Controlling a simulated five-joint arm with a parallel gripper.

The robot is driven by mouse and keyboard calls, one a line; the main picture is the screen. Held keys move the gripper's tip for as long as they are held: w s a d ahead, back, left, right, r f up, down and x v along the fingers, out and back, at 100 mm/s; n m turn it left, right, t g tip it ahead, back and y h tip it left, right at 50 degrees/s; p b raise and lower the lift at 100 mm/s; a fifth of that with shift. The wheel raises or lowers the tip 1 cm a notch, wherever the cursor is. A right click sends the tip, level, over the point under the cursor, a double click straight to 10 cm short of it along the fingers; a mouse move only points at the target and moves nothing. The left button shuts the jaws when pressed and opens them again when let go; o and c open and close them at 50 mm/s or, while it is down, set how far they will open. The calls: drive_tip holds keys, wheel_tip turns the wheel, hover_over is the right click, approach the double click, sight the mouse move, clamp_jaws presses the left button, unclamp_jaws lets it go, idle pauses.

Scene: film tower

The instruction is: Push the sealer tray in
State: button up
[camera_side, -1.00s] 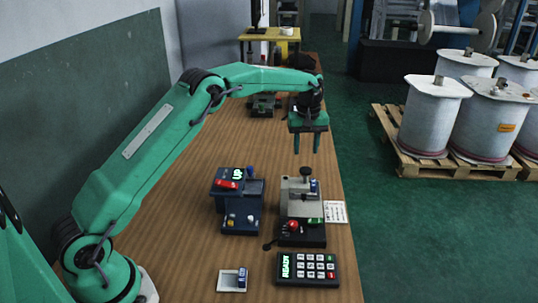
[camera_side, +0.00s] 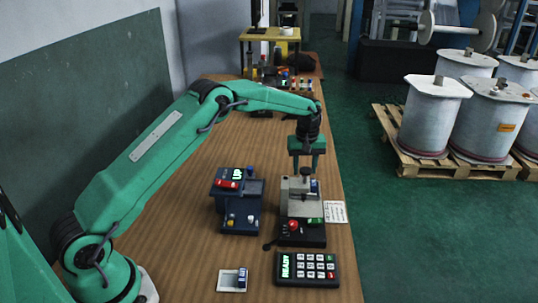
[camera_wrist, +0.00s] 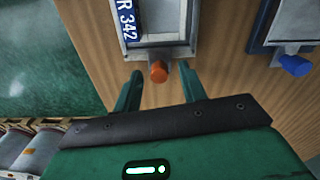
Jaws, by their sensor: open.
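The grey sealer (camera_side: 299,206) stands on the wooden bench in the side view, with a black knob on top. In the wrist view its grey tray (camera_wrist: 160,35) carries a blue-and-white label reading "R 342" and has an orange knob (camera_wrist: 158,72) at its near end. My gripper (camera_side: 305,168) is at the sealer's far end, pointing down. In the wrist view my gripper (camera_wrist: 160,76) is open, with one finger on each side of the orange knob. Nothing shows held. Contact with the knob cannot be told. The orange knob is hidden in the side view.
A blue machine (camera_side: 237,203) with a blue knob (camera_wrist: 294,65) stands beside the sealer. A keypad (camera_side: 307,269) showing "READY" and a small plate (camera_side: 232,280) lie nearer the camera. A printed card (camera_side: 335,212) lies right of the sealer, by the bench edge.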

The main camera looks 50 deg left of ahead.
sight(306, 181)
drive_tip(key=shift+f, duration=0.1)
clamp_jaws()
drive_tip(key=shift+s+d, duration=2.8)
drive_tip(key=shift+d, duration=0.05)
unclamp_jaws()
